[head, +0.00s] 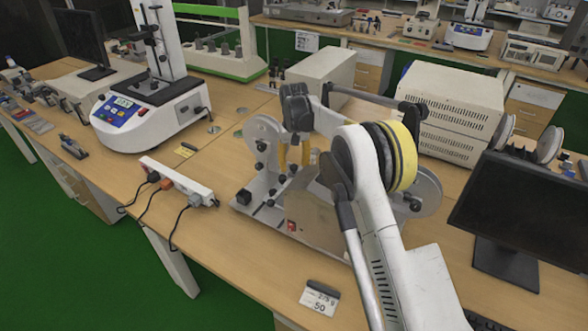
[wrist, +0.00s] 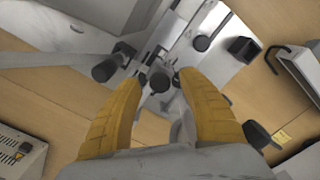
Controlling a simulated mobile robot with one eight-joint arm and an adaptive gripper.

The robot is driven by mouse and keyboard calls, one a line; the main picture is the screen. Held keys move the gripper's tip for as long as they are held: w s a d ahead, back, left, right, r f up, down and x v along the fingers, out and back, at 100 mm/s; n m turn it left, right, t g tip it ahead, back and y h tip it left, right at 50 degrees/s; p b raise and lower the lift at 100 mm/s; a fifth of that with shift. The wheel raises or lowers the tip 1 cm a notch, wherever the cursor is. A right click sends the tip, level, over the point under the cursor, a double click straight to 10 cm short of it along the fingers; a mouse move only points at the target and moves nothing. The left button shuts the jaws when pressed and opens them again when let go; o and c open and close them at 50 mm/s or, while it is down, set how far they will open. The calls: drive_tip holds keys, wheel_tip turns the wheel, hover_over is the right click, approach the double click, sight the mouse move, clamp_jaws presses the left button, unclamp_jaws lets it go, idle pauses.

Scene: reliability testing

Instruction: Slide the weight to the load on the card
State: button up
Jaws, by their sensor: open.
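The card (head: 320,297) lies near the table's front edge; its small print seems to read "275 g" above "50". The test machine (head: 315,222) has a metal base, round side discs and dark knobs, and stands mid-table, partly hidden by my arm. My gripper (head: 293,155) is over its left part, yellow fingers pointing down. In the wrist view, my gripper (wrist: 158,80) is open, with a dark round knob (wrist: 160,82) between and just beyond the fingertips. A dark cylinder (wrist: 105,68) lies left of the left fingertip. I cannot tell which part is the sliding weight, or whether the fingers touch anything.
A white power strip (head: 178,182) with cables lies left of the machine. A white instrument (head: 150,112) with a blue panel stands farther left. A monitor (head: 520,215) stands right, and stacked white units (head: 450,110) stand behind.

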drive_tip(key=shift+f, duration=0.15)
drive_tip(key=shift+c, duration=0.4)
clamp_jaws()
drive_tip(key=shift+s, duration=0.1)
drive_tip(key=s+a, duration=0.1)
drive_tip(key=s, duration=0.1)
drive_tip(key=s+a, duration=0.2)
drive_tip(key=s, duration=0.1)
drive_tip(key=s+a, duration=0.2)
drive_tip(key=s, duration=0.1)
drive_tip(key=shift+a+f, duration=0.1)
drive_tip(key=shift+a, duration=0.1)
drive_tip(key=shift+o, duration=0.4)
unclamp_jaws()
drive_tip(key=shift+s+a, duration=0.1)
